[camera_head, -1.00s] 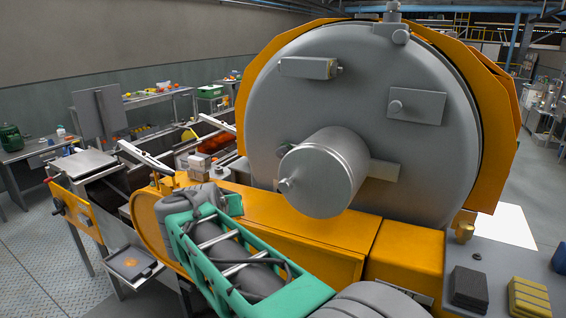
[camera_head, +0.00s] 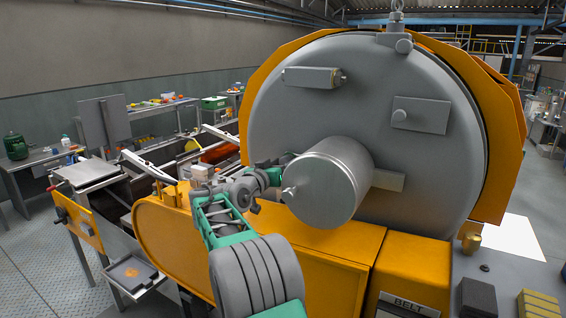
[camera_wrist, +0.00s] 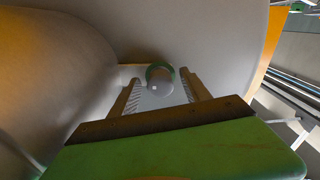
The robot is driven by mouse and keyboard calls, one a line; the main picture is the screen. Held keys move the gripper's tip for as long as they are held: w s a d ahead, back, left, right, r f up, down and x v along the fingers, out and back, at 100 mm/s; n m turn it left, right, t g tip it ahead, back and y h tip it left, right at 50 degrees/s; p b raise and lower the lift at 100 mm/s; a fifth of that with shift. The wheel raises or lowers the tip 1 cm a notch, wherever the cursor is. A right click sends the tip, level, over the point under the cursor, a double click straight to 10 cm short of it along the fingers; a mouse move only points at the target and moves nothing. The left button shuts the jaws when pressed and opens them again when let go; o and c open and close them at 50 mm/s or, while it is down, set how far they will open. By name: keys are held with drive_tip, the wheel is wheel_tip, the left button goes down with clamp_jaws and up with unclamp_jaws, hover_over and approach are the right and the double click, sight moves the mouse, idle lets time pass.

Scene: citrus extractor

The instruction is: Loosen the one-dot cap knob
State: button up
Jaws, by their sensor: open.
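In the wrist view, a small grey round knob (camera_wrist: 161,82) with one pale dot on its face sits at the end of the gap between my fingers. A dark green ring shows behind it. My gripper (camera_wrist: 160,88) is open, one finger on each side of the knob; I cannot tell whether either touches it. In the head view my gripper (camera_head: 280,168) reaches in at the left edge of the grey protruding cylinder (camera_head: 325,190). Its fingertips and the dotted knob are not clear there.
An orange housing (camera_head: 325,255) lies below. Dark and yellow blocks (camera_head: 537,304) lie at the lower right.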

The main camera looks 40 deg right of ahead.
drive_tip(key=shift+a, duration=0.1)
drive_tip(key=shift+c, duration=0.2)
clamp_jaws()
idle(0.5)
drive_tip(key=n+p, duration=0.2)
drive_tip(key=n, duration=0.4)
drive_tip(key=shift+r+n, duration=0.15)
drive_tip(key=shift+n, duration=0.15)
drive_tip(key=n+p, duration=0.2)
drive_tip(key=n, duration=0.2)
drive_tip(key=shift+s+r, duration=0.1)
drive_tip(key=shift+n+p, duration=0.9)
drive_tip(key=shift+n, duration=0.6)
drive_tip(key=shift+o, duration=0.2)
unclamp_jaws()
drive_tip(key=shift+f, duration=0.2)
